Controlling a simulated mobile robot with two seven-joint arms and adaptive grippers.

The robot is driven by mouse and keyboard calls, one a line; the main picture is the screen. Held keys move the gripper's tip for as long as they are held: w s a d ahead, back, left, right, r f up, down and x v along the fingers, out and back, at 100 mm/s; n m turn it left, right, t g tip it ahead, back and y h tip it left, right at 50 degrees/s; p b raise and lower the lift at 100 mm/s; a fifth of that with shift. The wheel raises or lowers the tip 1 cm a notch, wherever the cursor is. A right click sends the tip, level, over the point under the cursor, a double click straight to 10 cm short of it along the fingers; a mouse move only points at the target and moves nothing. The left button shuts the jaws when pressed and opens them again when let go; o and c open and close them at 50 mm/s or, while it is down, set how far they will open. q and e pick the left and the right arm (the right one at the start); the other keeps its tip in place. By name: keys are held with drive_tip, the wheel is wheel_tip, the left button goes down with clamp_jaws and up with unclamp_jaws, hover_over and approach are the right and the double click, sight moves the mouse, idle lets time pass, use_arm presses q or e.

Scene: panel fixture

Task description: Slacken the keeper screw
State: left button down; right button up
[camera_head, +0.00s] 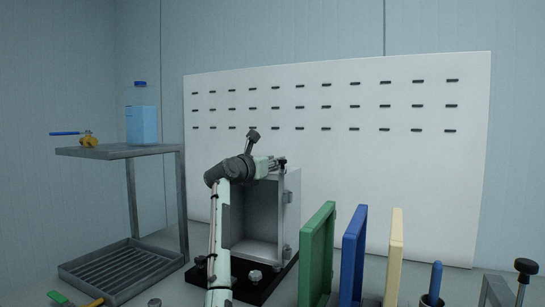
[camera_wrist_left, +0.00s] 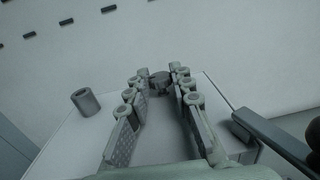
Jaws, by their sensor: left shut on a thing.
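A grey open-fronted metal box (camera_head: 258,215) stands on a black base plate (camera_head: 265,290). My left arm reaches up in front of it, and my left gripper (camera_head: 279,163) is at the box's top right edge. In the left wrist view, the two fingers of my left gripper (camera_wrist_left: 160,76) come together around a small dark round head, which looks like the keeper screw (camera_wrist_left: 159,86), at the edge of the box top (camera_wrist_left: 70,150). The gripper is shut on it. The fingers partly hide the screw, and its shaft is not visible. My right gripper is not in view.
A short grey cylinder (camera_wrist_left: 85,101) stands on the box top. A metal rack (camera_head: 120,151) at left holds a blue-liquid bottle (camera_head: 141,118) and a brass valve (camera_head: 88,141). Green (camera_head: 317,250), blue (camera_head: 352,255) and cream (camera_head: 395,255) panels stand at right. A white slotted board (camera_head: 400,170) is behind.

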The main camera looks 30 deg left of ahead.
use_arm(q)
drive_tip(key=shift+d+n+y, duration=0.15)
drive_tip(key=shift+n+y, duration=0.45)
drive_tip(key=shift+y, duration=0.3)
drive_tip(key=c, duration=1.3)
unclamp_jaws()
wheel_tip(320, 180, up, 10)
